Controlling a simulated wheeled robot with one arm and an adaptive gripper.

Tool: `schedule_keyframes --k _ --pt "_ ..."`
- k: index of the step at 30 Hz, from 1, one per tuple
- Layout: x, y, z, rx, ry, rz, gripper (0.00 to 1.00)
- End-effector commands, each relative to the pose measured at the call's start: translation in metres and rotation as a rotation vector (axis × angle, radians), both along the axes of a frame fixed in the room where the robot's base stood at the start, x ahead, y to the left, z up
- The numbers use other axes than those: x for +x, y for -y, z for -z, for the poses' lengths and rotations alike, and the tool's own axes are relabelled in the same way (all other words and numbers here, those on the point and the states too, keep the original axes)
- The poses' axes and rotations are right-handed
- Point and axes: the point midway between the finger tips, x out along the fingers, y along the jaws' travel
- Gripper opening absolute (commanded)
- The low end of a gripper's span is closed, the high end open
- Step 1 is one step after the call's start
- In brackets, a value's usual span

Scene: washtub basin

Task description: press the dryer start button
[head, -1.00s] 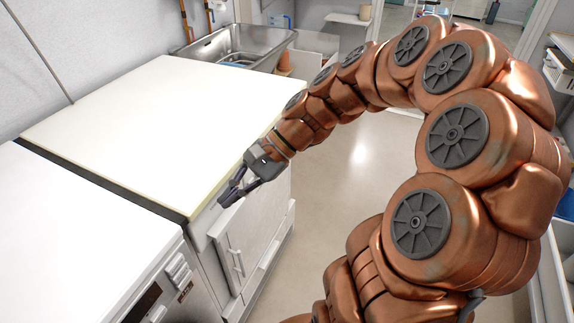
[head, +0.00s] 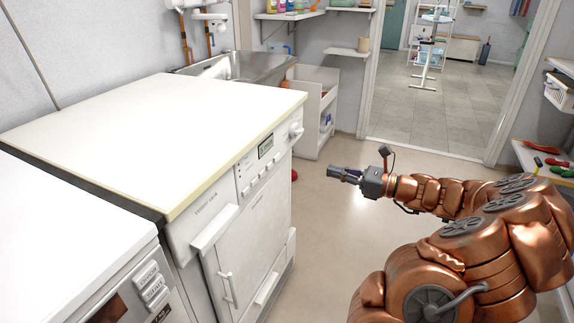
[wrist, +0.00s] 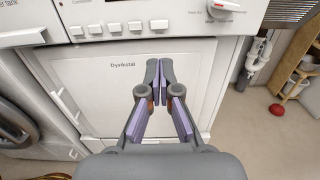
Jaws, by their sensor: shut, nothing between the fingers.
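The white machine with a pale worktop (head: 160,120) stands left of centre in the head view. Its upper front panel carries a small display (head: 266,147), a row of white buttons (head: 258,181) and a knob (head: 296,131). In the wrist view, the buttons (wrist: 114,28) run along the top, with the knob (wrist: 223,8) to their right; no start label is readable there. My gripper (head: 331,172) is shut and empty, in front of the machine and apart from it. In the wrist view, its fingertips (wrist: 158,64) appear before the door panel (wrist: 90,85), below the buttons.
A second white machine (head: 60,230) with labelled buttons (head: 153,283) stands at the near left. A steel sink (head: 240,66) and a white shelf unit (head: 316,95) lie behind. The floor (head: 340,230) in front of the machine is clear. A red object (wrist: 276,109) lies on it.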

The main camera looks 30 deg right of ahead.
Motion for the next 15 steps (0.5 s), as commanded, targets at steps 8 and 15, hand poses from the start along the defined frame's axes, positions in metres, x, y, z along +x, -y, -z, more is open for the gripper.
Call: schedule_keyframes --k 8,15 --pt "0.003 -0.003 0.000 -0.003 0.001 -0.003 0.00" --pt "0.027 -0.018 0.001 -0.004 0.000 -0.006 0.00"
